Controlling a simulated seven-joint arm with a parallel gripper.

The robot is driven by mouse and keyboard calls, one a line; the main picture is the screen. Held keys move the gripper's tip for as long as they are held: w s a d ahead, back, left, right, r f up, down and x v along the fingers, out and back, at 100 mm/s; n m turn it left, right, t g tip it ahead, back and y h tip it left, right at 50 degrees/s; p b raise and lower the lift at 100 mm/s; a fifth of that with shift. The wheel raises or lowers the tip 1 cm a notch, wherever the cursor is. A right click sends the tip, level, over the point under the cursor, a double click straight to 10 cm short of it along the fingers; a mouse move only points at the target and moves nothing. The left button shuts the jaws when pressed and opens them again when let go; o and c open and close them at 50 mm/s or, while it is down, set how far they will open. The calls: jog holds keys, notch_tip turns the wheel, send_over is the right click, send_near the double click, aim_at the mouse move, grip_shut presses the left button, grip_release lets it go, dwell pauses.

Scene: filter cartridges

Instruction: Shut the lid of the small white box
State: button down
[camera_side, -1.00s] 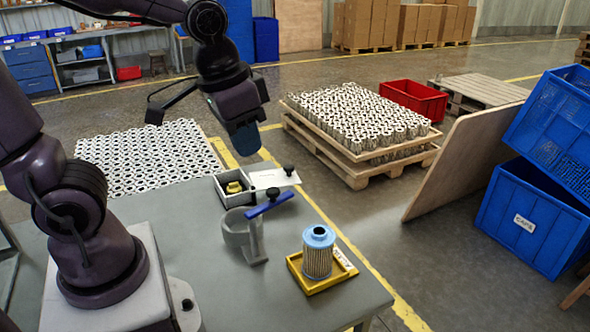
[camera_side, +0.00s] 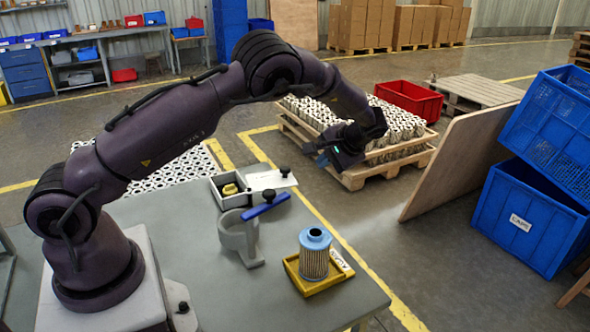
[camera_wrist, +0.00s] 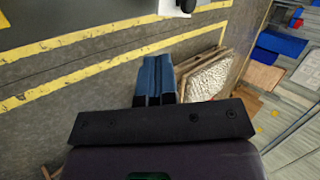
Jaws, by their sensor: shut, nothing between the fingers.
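In the wrist view a bit of the white lid (camera_wrist: 170,7) and the knob (camera_wrist: 187,5) show at the top edge. My gripper (camera_wrist: 153,72) has its blue fingers together, empty, pointing over the floor. In the side view my wrist is right of the lid, apart from it; the fingertips are hard to make out there.
A grey clamp stand (camera_side: 238,236) with a blue handle (camera_side: 265,207) stands in front of the box. A blue-capped filter cartridge (camera_side: 314,262) stands in a yellow tray (camera_side: 291,266) at the right. A loaded pallet (camera_side: 355,178) is on the floor behind my wrist.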

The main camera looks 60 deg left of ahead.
send_near(287, 175)
notch_tip(287, 175, down, 4)
jog(key=shift+s+a+f+n, duration=0.1)
jog(key=shift+s+a+n, duration=0.05)
jog(key=shift+a, duration=0.35)
jog(key=shift+s+a+n, duration=0.15)
jog(key=shift+a, duration=0.35)
jog(key=shift+s+a+f, duration=0.1)
jog(key=shift+s+a, duration=0.1)
jog(key=shift+a, duration=0.45)
